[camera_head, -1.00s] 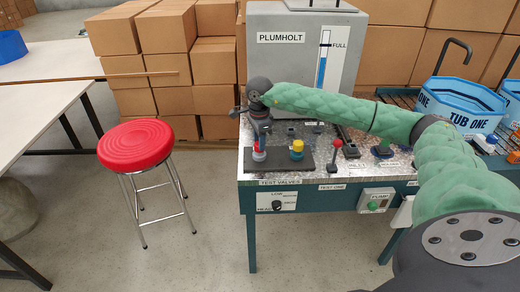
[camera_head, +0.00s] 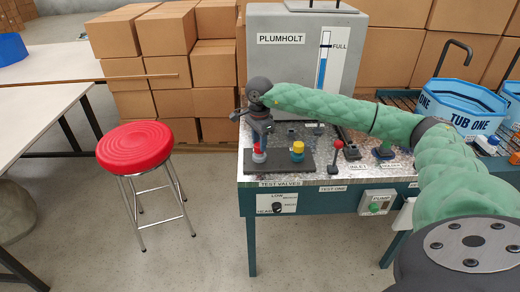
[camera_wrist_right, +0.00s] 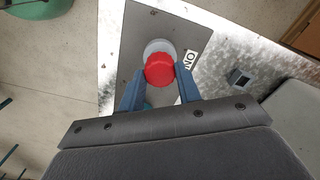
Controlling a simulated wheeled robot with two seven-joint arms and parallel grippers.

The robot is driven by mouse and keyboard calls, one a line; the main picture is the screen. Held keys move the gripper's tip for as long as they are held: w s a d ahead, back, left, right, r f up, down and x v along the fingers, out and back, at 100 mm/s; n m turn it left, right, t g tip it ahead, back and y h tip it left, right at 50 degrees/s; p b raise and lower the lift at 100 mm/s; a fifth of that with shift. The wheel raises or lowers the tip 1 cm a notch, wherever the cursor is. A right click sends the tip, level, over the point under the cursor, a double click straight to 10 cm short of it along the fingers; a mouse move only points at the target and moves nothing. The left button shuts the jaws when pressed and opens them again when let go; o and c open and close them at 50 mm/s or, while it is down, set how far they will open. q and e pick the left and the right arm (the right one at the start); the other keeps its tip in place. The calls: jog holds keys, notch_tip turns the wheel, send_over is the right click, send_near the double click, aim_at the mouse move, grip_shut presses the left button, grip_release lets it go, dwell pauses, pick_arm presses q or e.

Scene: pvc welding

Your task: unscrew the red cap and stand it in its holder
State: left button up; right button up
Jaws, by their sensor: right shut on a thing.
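The red cap (camera_head: 258,149) is on a pale grey fitting at the left end of a dark plate on the metal bench. My right gripper (camera_head: 260,139) comes down on it from above. In the right wrist view, the red cap (camera_wrist_right: 159,69) sits between the fingertips of my right gripper (camera_wrist_right: 159,74), which is shut on it. The pale fitting (camera_wrist_right: 157,46) shows just past the cap; whether the cap is clear of it, I cannot tell. My left gripper is not in view.
A yellow-topped fitting (camera_head: 298,147) stands right of the cap on the dark plate (camera_head: 279,166). A red-knobbed lever (camera_head: 338,146) stands farther right. A grey tank (camera_head: 285,70) is behind. Blue tubs (camera_head: 460,103) are at right, a red stool (camera_head: 134,146) at left.

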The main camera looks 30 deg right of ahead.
jog(key=shift+n+b, duration=1.75)
jog(key=shift+n, duration=1.15)
jog(key=shift+r, duration=0.7)
jog(key=shift+r+p, duration=0.4)
jog(key=shift+r, duration=0.55)
jog(key=shift+r, duration=0.6)
notch_tip(320, 180, up, 4)
jog(key=p, duration=0.2)
jog(key=w+d+f+b, duration=0.1)
jog(key=w+d, duration=0.3)
jog(key=w, duration=0.3)
jog(key=w+d+f+b, duration=0.1)
jog(key=w+d+f, duration=0.1)
jog(key=w+d, duration=0.2)
jog(key=shift+w+d+b, duration=0.3)
jog(key=shift+w+d, duration=0.05)
jog(key=shift+w, duration=1.25)
jog(key=shift+f, duration=0.1)
